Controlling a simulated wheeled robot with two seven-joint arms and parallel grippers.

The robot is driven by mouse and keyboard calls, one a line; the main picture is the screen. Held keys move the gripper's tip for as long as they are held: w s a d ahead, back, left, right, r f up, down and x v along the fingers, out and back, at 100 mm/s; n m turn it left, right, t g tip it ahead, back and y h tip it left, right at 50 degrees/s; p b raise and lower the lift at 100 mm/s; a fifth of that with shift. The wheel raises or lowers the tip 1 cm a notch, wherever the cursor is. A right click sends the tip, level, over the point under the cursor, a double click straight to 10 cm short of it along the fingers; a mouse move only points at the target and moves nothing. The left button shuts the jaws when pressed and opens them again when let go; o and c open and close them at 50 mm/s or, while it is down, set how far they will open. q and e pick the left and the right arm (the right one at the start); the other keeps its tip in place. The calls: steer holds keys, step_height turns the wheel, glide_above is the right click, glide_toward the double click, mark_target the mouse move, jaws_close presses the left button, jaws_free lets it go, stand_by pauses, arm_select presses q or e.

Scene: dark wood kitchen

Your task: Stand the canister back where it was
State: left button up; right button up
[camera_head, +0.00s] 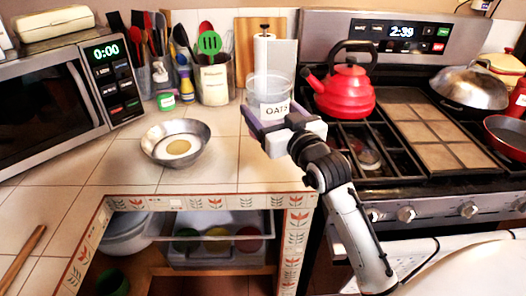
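My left gripper is not in view.
A metal bowl (175,143) with pale contents sits on the counter. Utensil crocks (214,84), a paper towel roll (264,55) and a cutting board (246,42) stand behind. A red kettle (344,92) is on the stove, close right. The counter's front middle is clear.

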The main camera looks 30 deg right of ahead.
step_height(320, 180, down, 5)
steer(key=shift+s+f, duration=0.1)
steer(key=shift+s, duration=0.05)
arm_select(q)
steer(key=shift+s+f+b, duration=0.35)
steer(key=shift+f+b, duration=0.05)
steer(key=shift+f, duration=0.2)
arm_select(e)
steer(key=shift+f, duration=1.9)
steer(key=o, duration=1.5)
steer(key=shift+f, duration=0.2)
steer(key=shift+r, duration=0.15)
arm_select(q)
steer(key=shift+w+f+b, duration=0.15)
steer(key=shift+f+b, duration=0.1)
steer(key=shift+b, duration=0.1)
arm_select(e)
steer(key=s, duration=0.4)
steer(key=s+a, duration=0.1)
steer(key=s, duration=0.3)
steer(key=s+a, duration=0.1)
steer(key=s, duration=0.3)
